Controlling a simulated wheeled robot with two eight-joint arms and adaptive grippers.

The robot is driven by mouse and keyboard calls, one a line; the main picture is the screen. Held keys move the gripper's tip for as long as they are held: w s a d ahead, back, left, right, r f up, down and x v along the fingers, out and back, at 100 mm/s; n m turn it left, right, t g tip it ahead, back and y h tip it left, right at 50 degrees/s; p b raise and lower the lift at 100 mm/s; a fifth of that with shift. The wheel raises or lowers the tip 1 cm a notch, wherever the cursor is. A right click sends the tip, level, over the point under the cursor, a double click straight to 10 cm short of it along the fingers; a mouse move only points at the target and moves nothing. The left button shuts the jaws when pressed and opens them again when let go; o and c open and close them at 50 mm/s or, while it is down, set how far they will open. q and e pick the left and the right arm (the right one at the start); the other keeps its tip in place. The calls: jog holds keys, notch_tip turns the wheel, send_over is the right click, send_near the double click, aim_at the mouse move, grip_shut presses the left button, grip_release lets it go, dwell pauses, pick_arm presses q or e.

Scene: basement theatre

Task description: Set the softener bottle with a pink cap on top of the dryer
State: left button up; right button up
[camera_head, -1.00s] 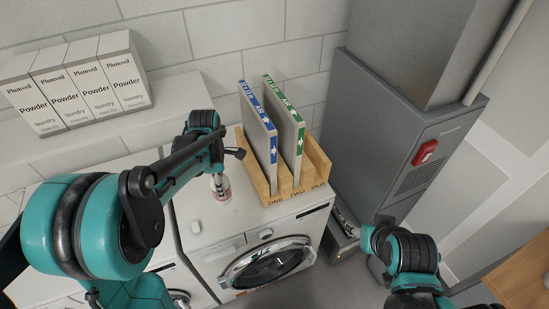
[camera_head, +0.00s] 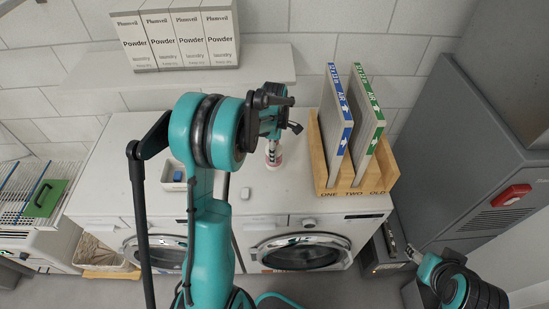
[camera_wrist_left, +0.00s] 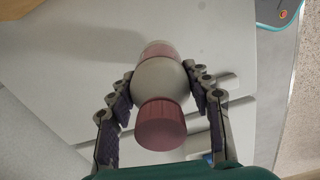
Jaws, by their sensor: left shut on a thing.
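The softener bottle (camera_wrist_left: 160,78) shows in the left wrist view with a round pale body and a ridged pink cap (camera_wrist_left: 161,125) towards the camera. My left gripper (camera_wrist_left: 161,92) is shut on its body, one finger on each side. In the head view my left gripper (camera_head: 272,140) points down over the white top of the right-hand front-loading machine (camera_head: 245,200). The bottle's pinkish lower end (camera_head: 273,163) shows just below it, at or close above that top; contact is unclear. My right gripper (camera_head: 412,254) is low at the right, small and partly hidden.
A wooden rack (camera_head: 322,182) with two upright filters (camera_head: 338,125) stands right of the bottle. Powder boxes (camera_head: 175,38) stand on a shelf behind. A small white tray (camera_head: 173,174) sits on the left machine. A grey furnace cabinet (camera_head: 470,150) is at right.

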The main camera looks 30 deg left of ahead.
pick_arm(q)
notch_tip(320, 180, down, 4)
jog(key=shift+r+b, duration=0.2)
jog(key=shift+b, duration=0.25)
jog(key=shift+f, duration=0.1)
jog(key=o, duration=1.3)
jog(key=shift+o, duration=0.2)
